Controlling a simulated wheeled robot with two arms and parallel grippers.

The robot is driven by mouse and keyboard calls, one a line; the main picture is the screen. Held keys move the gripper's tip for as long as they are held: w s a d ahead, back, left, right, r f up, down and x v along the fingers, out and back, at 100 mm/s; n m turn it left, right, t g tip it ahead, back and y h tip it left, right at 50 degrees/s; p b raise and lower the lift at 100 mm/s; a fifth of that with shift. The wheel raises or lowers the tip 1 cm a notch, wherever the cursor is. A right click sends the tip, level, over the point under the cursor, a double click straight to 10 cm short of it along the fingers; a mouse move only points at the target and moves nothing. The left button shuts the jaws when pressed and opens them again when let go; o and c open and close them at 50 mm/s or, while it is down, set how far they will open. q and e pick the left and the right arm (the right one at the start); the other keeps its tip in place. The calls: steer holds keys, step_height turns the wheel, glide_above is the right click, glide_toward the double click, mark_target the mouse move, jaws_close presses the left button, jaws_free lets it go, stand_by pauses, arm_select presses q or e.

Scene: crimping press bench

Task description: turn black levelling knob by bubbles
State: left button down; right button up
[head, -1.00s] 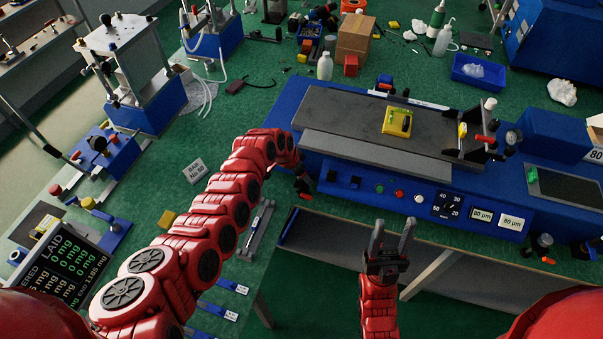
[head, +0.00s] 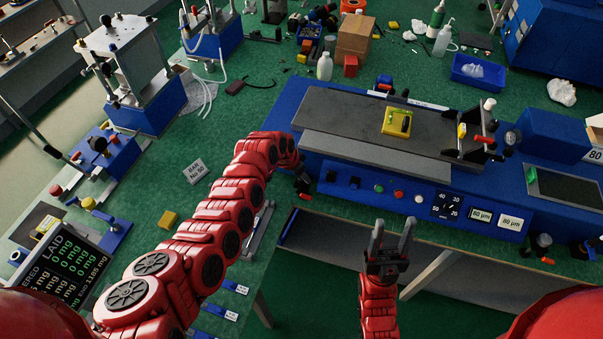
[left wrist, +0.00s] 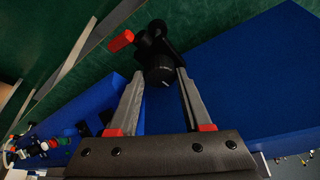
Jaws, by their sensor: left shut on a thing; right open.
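The black levelling knob (left wrist: 159,77) sits between the two fingertips of my left gripper (left wrist: 160,73) in the left wrist view, at the bench unit's corner. The gripper is shut on it. A red-tipped lever (left wrist: 121,41) is just beyond the knob. In the head view the left arm's end hides most of this grip. A yellow level block (head: 397,122) lies on the dark plate (head: 340,113) of the blue unit; its bubbles are too small to read. My right gripper (head: 393,226) is open and empty in front of the unit.
Another black knob (head: 543,241) with an orange-tipped lever is at the unit's right front. Buttons and two small displays (head: 481,214) line the unit's front. A white bottle (head: 325,67) and cardboard box (head: 355,38) stand behind. Green bench left of the unit is partly free.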

arm_select(q)
steer(key=shift+s+n, duration=0.15)
steer(key=shift+n, duration=0.45)
steer(key=shift+d+f+n+y, duration=0.1)
steer(key=shift+f+n+y, duration=0.05)
steer(key=shift+n+y, duration=0.2)
steer(key=shift+n+t, duration=0.4)
steer(key=shift+n, duration=0.05)
steer(key=shift+f+n+y+b, duration=0.15)
steer(key=shift+n+y+b, duration=0.1)
steer(key=shift+n+b, duration=0.2)
steer(key=n+y+b, duration=0.1)
steer(key=n+b, duration=0.2)
steer(key=shift+t, duration=0.3)
steer(key=shift+d+r+n+y+b, duration=0.1)
steer(key=shift+r+n+y+b, duration=0.15)
steer(key=shift+n+b, duration=0.8)
